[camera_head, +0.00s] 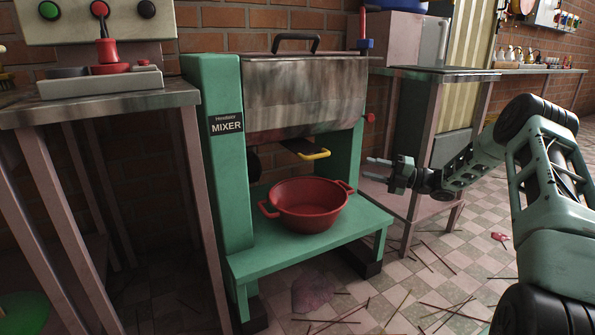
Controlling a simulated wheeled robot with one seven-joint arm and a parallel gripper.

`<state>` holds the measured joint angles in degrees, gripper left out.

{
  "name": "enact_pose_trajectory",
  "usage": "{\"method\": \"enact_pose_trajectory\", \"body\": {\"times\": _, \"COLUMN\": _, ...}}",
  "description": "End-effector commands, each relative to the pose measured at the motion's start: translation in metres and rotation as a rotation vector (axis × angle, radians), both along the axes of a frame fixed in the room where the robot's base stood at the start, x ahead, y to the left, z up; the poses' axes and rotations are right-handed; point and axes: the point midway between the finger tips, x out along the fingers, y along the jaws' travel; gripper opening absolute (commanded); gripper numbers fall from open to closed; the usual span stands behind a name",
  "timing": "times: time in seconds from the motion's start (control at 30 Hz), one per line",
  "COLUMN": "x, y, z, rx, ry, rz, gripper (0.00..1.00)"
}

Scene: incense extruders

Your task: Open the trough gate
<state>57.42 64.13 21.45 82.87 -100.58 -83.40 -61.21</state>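The green mixer (215,150) stands against the brick wall with its grey metal trough (305,95) at the top. Under the trough is a dark gate plate (297,146) with a yellow handle (313,155) at its front edge. How far the gate is slid cannot be told. A red two-handled pot (308,205) sits on the mixer's green shelf below the handle and looks empty. My gripper (366,168) is to the right of the yellow handle, apart from it. Its two fingers point left, spread apart with nothing between them.
A black lid handle (296,43) is on top of the mixer, and a red knob (370,117) is on its right side. A metal-topped table (445,74) stands behind my gripper. A bench (100,104) is at left. Incense sticks litter the tiled floor (450,250).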

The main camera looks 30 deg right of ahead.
Motion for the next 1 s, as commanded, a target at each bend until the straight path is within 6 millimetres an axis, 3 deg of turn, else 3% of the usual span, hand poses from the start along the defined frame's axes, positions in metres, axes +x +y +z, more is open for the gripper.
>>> {"method": "enact_pose_trajectory", "body": {"times": 0.17, "x": 0.003, "y": 0.005, "z": -0.003, "rx": -0.004, "ry": -0.011, "rz": 0.007, "gripper": 0.36}}
{"method": "enact_pose_trajectory", "body": {"times": 0.8, "x": 0.088, "y": 0.098, "z": 0.012, "rx": -0.003, "ry": -0.009, "rz": 0.007, "gripper": 0.36}}
{"method": "enact_pose_trajectory", "body": {"times": 1.0, "x": 0.106, "y": 0.117, "z": 0.018, "rx": -0.003, "ry": -0.009, "rz": 0.005, "gripper": 0.36}}
